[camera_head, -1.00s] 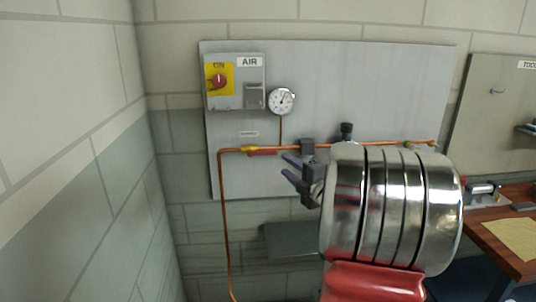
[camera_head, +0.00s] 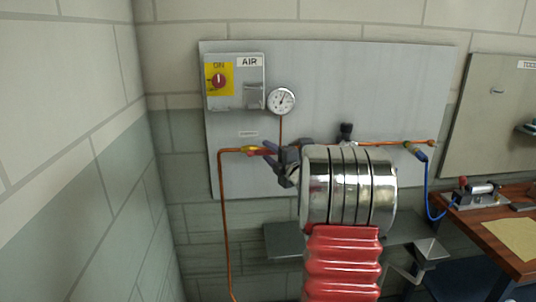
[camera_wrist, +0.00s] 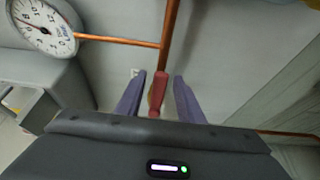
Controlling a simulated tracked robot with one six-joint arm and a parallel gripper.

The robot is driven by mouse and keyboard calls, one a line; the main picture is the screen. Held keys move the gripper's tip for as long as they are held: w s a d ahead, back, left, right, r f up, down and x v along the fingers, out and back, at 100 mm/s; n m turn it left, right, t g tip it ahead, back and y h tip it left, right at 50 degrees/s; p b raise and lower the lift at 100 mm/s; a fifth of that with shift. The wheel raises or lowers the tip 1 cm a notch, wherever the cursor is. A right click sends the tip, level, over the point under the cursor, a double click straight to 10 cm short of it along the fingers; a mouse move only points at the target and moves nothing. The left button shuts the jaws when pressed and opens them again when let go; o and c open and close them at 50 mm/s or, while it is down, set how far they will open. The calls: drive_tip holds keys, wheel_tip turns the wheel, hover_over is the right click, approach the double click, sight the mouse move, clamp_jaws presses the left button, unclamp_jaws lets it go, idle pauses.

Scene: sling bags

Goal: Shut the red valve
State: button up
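The red valve handle (camera_wrist: 158,92) is on a copper pipe and lies between my two fingers in the wrist view. In the head view its red handle (camera_head: 262,152) lies along the pipe, right of the yellow valve body (camera_head: 249,150), and its right part is hidden by my gripper. My gripper (camera_head: 268,157) is open around the handle's free end. In the wrist view the gripper (camera_wrist: 158,98) shows a gap between each finger and the handle.
A grey panel (camera_head: 370,80) carries the copper pipe (camera_head: 222,220), a pressure gauge (camera_head: 281,101) and an AIR box with a red ON knob (camera_head: 218,80). A blue hose (camera_head: 428,190) runs to a wooden bench (camera_head: 500,240) at right. A wall stands close at left.

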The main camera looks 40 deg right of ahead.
drive_tip(key=shift+c, duration=0.3)
clamp_jaws()
idle(0.3)
